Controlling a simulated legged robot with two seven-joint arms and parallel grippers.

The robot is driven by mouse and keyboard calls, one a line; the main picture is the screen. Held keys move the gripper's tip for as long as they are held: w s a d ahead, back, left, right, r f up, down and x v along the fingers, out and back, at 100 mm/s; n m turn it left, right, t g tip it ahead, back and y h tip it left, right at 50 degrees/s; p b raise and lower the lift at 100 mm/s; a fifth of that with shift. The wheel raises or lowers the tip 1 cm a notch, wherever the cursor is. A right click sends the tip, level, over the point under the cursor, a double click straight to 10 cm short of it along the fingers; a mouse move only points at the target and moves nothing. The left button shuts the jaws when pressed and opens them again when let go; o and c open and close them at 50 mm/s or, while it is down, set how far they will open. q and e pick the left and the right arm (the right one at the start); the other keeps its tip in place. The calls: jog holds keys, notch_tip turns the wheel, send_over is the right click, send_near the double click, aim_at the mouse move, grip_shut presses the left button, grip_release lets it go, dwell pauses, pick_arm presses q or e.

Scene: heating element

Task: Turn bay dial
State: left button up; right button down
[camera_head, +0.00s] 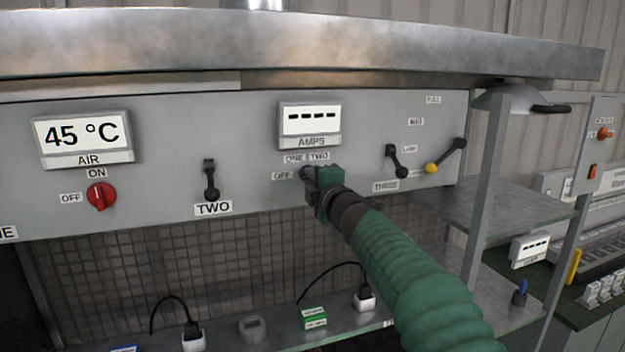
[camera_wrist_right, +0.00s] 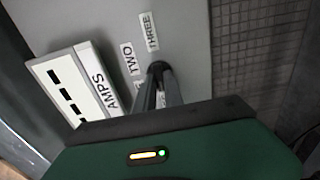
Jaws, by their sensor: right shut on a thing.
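The bay dial sits on the grey panel (camera_head: 240,130) below the AMPS display (camera_head: 310,117), with labels OFF, ONE, TWO and THREE around it. My right gripper (camera_head: 308,178) is at this dial and shut on it, and it hides most of the dial in the head view. In the right wrist view, the dial (camera_wrist_right: 157,68) shows as a dark round end at the tips of the fingers, beside the TWO and THREE labels. The AMPS display (camera_wrist_right: 75,88) shows only dashes. My left gripper is not in view.
A red AIR knob (camera_head: 101,197) and a black lever (camera_head: 210,182) marked TWO are on the panel to the left. A metal hood edge (camera_head: 300,45) overhangs the panel.

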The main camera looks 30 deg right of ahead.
jog(key=shift+d+m, duration=0.15)
jog(key=shift+m, duration=0.25)
jog(key=m+p, duration=0.2)
jog(key=m, duration=0.1)
jog(key=m+p, duration=0.1)
jog(key=m, duration=0.3)
jog(key=m+p, duration=0.2)
jog(key=m, duration=0.2)
jog(key=shift+f+p, duration=0.3)
jog(key=shift+f, duration=0.2)
dwell(0.3)
jog(key=c, duration=1.7)
grip_release()
jog(key=shift+o, duration=1.3)
jog(key=shift+d+r, duration=0.1)
jog(key=shift+r, duration=0.1)
